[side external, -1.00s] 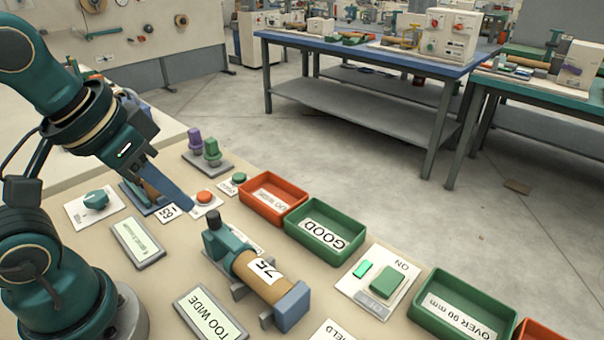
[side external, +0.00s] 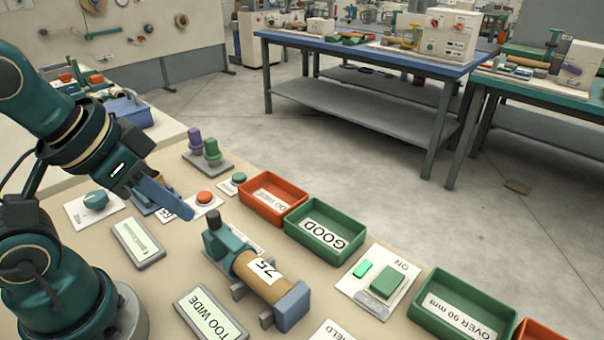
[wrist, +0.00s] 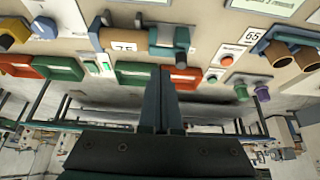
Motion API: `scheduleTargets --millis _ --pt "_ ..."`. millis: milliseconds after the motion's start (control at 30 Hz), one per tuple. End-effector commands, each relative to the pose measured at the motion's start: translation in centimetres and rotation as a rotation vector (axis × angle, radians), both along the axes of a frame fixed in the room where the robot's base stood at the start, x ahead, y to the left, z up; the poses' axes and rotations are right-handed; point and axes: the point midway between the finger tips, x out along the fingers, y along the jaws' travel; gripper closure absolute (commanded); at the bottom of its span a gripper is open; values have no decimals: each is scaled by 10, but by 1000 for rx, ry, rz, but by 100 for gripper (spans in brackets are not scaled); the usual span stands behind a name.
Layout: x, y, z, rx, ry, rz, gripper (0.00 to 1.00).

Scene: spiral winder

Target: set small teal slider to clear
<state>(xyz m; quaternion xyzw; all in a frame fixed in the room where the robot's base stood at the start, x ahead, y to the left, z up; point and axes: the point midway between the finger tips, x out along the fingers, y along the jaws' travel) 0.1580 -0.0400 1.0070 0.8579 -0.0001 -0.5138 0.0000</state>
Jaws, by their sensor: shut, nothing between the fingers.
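I cannot clearly pick out a small teal slider. A teal block (side external: 222,243) with a dark knob sits at the end of the brown tube (side external: 262,277) labelled 75; the teal block also shows in the wrist view (wrist: 168,42). A smaller fixture with a 65 label (wrist: 252,37) is partly hidden behind my gripper in the side view. A teal dial (side external: 96,200) is on a white plate at the left. My gripper (side external: 188,212) is shut and empty, above the bench near the red button (side external: 205,197); its fingers show in the wrist view (wrist: 160,75).
A red tray (side external: 250,208) and green trays (side external: 293,235) line the far edge. Purple and green pegs (side external: 211,148) stand behind. Display panels (side external: 138,243) lie in front. An ON switch plate (side external: 345,288) is at the right.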

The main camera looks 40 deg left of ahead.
Motion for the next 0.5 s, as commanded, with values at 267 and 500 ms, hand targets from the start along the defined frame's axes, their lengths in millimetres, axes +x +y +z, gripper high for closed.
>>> scheduleTargets --millis 267,500 --pt "-1 0 3 -8 5 15 46" --pt "21 8 13 -32 133 108 42"
